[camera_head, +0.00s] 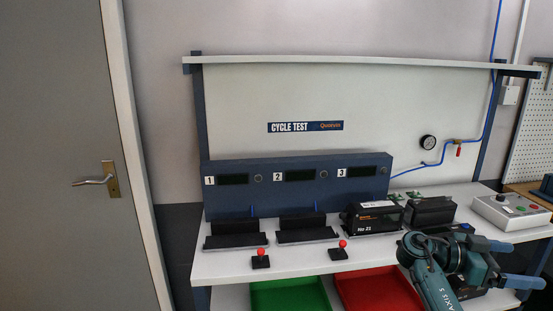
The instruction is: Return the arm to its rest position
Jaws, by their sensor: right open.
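My right arm comes in from the bottom right, in front of the bench's right part. Its teal wrist bends to the right there. My right gripper (520,265) is open, with its two blue fingers apart and pointing right. I see nothing between the fingers. It hangs in front of the bench's right front edge, below the grey control box (511,211). My left gripper is not in view.
The white bench (218,264) carries a blue panel (300,203) with stations 1, 2 and 3. A black positioner marked Nr 21 (376,226) sits at station 3; stations 1 and 2 look empty. Green (290,297) and red (378,289) trays lie below. A grey door stands left.

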